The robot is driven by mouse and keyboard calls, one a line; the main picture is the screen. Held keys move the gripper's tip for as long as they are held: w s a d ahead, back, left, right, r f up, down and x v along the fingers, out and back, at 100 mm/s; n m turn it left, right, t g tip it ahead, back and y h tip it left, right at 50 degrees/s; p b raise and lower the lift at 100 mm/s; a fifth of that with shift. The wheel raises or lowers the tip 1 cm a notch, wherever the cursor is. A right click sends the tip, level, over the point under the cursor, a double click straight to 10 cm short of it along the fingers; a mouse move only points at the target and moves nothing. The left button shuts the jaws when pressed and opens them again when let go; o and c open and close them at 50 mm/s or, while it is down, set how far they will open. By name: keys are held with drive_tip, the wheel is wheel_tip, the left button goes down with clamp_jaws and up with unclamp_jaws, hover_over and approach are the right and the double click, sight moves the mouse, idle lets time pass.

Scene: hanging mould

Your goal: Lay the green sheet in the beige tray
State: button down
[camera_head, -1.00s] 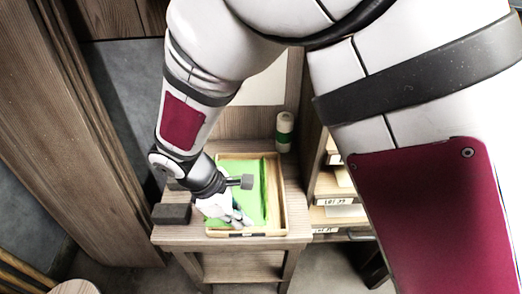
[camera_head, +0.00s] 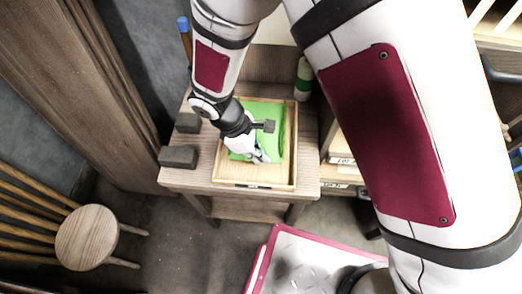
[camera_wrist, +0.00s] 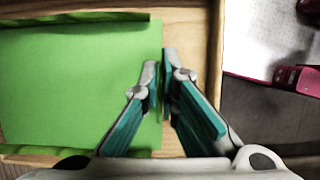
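The green sheet (camera_head: 264,113) lies inside the beige tray (camera_head: 255,184), over its back part. The tray's front strip of floor is bare. In the wrist view the sheet (camera_wrist: 75,80) spreads left of my gripper, with its upper and lower borders turned up along the tray walls. Its right edge runs to the fingertips. My gripper (camera_wrist: 160,72) has its fingers nearly together, with the sheet's edge between them. In the head view my gripper (camera_head: 258,155) is low in the tray and hides part of the sheet.
The tray stands on a wooden table (camera_head: 185,178). Dark blocks (camera_head: 178,156) sit left of it, and a green-and-white cylinder (camera_head: 303,78) stands behind on the right. A shelf (camera_head: 342,150) is close on the right. A round stool (camera_head: 86,236) stands at lower left.

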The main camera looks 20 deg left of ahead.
drive_tip(key=shift+f, duration=1.1)
drive_tip(key=shift+f, duration=0.1)
drive_tip(key=shift+f, duration=0.1)
drive_tip(key=c, duration=1.8)
unclamp_jaws()
drive_tip(key=b+v, duration=0.1)
drive_tip(key=v, duration=1.1)
drive_tip(key=shift+r, duration=0.2)
